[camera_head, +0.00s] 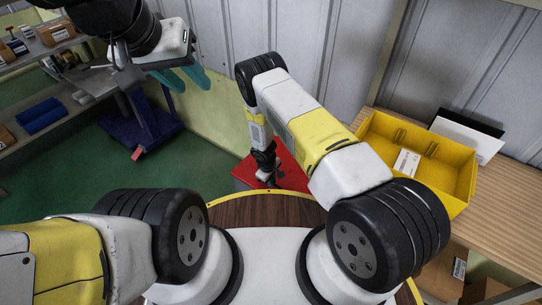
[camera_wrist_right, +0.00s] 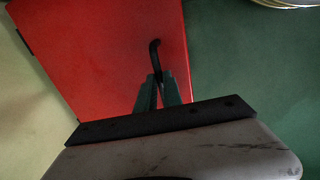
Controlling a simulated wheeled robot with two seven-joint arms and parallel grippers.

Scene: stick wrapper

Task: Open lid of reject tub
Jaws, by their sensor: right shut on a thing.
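The reject tub's red lid (camera_head: 292,177) shows low in the middle of the head view, partly hidden behind my right arm. In the right wrist view the red lid (camera_wrist_right: 100,60) fills the upper left and carries a black bent handle (camera_wrist_right: 155,58). My right gripper (camera_wrist_right: 157,82) is shut on the lower end of this handle. In the head view my right gripper (camera_head: 266,178) points down over the lid. I cannot tell whether the lid is raised. The tub body is hidden. My left gripper (camera_head: 182,77) is at the upper left, its teal fingers apart and empty.
A yellow bin (camera_head: 440,163) stands on a wooden bench (camera_head: 510,195) at the right. A shelf unit (camera_head: 75,95) with boxes and a blue roll is at the left. A corrugated wall (camera_head: 300,35) stands behind the lid. Green floor (camera_head: 90,165) lies open at the left.

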